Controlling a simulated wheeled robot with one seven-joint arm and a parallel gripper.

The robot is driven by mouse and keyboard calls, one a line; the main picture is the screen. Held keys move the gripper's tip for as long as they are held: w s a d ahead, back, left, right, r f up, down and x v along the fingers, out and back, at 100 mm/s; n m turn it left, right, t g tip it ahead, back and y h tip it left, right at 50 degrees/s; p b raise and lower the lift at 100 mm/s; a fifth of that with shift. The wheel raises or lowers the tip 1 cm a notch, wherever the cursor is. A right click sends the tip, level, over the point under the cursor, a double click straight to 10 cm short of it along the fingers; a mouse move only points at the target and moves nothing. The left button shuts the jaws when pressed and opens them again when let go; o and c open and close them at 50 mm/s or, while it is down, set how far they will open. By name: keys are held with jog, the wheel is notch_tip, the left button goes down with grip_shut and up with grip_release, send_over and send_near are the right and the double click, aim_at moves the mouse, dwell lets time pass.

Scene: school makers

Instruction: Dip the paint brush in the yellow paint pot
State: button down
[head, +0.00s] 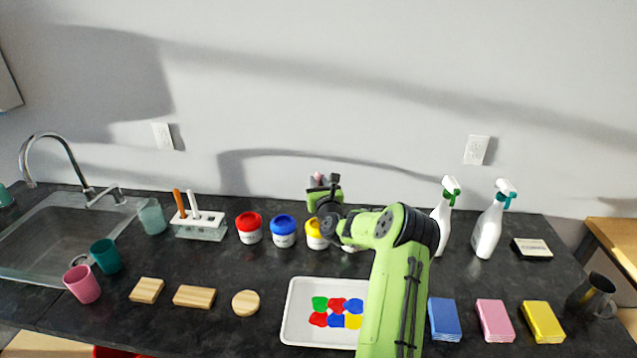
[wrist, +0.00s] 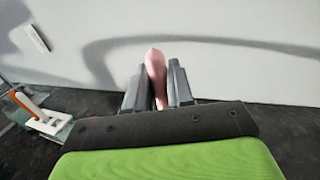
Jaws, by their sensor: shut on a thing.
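My gripper (wrist: 156,85) is shut on the pink handle of the paint brush (wrist: 155,68) in the wrist view. In the head view my gripper (head: 322,182) is near the back of the counter, above and around the yellow paint pot (head: 314,238). A bit of the pink handle (head: 318,177) shows at its top. The pot is partly covered by my arm. The bristle end of the brush is hidden, so I cannot tell whether it is in the pot.
The blue pot (head: 284,238) and red pot (head: 249,234) stand just left of the yellow pot. A brush holder (head: 200,230) is farther left. A white paint tray (head: 297,318) lies in front. Spray bottles (head: 487,235) stand to the right. The wall is close behind.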

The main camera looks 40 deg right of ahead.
jog(key=shift+f+b, duration=2.05)
jog(key=shift+f, duration=1.15)
